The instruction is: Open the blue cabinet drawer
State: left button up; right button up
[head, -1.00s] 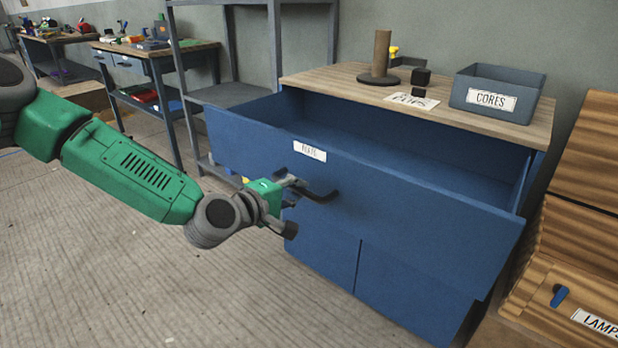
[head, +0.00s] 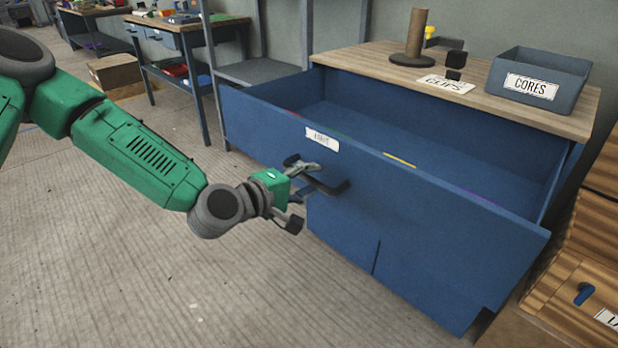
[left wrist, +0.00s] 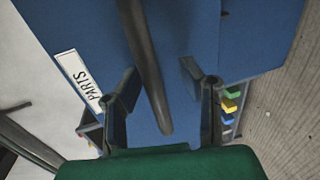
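The blue cabinet (head: 345,228) has its wide top drawer (head: 440,205) pulled well out, with the inside showing. The drawer front carries a white label (head: 322,139), which reads PARTS in the left wrist view (left wrist: 78,80). A dark bar handle (head: 335,187) is on the drawer front. My left gripper (head: 303,193) is at the handle's left part. In the left wrist view, its two fingers stand apart on either side of the handle (left wrist: 146,60), with gaps showing. My right gripper is not in view.
The cabinet top (head: 480,98) holds a grey CORES bin (head: 538,78), a brown post on a dark base (head: 416,38) and small dark blocks. Wooden crates (head: 570,285) stand close at the right. A grey shelf rack (head: 262,72) is behind. The floor at front left is clear.

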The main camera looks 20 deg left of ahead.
pick_arm(q)
jog(key=shift+r, duration=0.15)
jog(key=v, duration=0.7)
jog(key=shift+s, duration=0.2)
jog(key=shift+a, duration=0.1)
